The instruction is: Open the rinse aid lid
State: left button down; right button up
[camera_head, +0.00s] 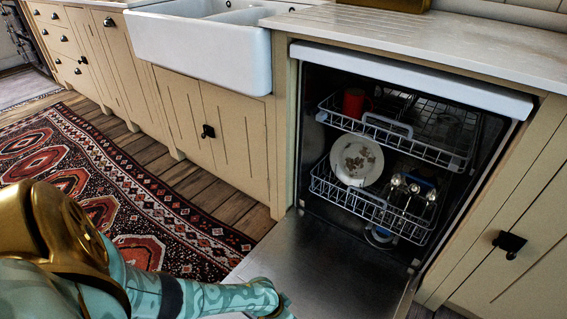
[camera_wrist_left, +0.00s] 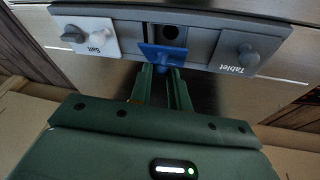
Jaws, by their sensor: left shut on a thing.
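In the left wrist view, a grey dispenser panel (camera_wrist_left: 205,38) on the dishwasher door (camera_head: 330,270) carries a blue lid (camera_wrist_left: 163,53) in its middle. The lid stands between the fingertips of my left gripper (camera_wrist_left: 161,70), which is shut on it. A dark round hole shows in the panel just above the blue lid. The blue lid has no readable label. In the head view my left arm reaches from the lower left over the lowered door; its hand is cut off by the bottom edge there. My right gripper is not in view.
On the panel, a white cover marked "Salt" (camera_wrist_left: 88,36) and a grey one marked "Tablet" (camera_wrist_left: 236,53) flank the blue lid. The upper rack (camera_head: 395,130) and lower rack (camera_head: 370,205) hold dishes, including a plate (camera_head: 357,160) and a red mug (camera_head: 354,102). A patterned rug (camera_head: 110,190) lies left.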

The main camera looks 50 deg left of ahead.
pick_arm(q)
jog(key=shift+w+a+r+g+b, duration=0.1)
jog(key=shift+w+g+b, duration=0.1)
jog(key=shift+w+g, duration=0.25)
jog(key=shift+w+a+r+g+b, duration=0.1)
jog(key=shift+w+g+b, duration=0.15)
jog(key=shift+g, duration=0.4)
jog(key=shift+w+a+g+h+b, duration=0.1)
jog(key=shift+w+g+h+b, duration=0.4)
jog(key=shift+g, duration=0.5)
jog(key=shift+w+a+n+g+b, duration=0.1)
jog(key=shift+w+n+g+b, duration=0.2)
jog(key=shift+w+g+b, duration=0.2)
jog(key=shift+r, duration=0.1)
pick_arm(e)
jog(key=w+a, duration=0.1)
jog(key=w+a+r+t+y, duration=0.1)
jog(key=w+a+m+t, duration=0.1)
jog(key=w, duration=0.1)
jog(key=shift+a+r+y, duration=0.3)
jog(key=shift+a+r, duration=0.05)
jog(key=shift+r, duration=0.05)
pick_arm(q)
jog(key=shift+w, duration=0.1)
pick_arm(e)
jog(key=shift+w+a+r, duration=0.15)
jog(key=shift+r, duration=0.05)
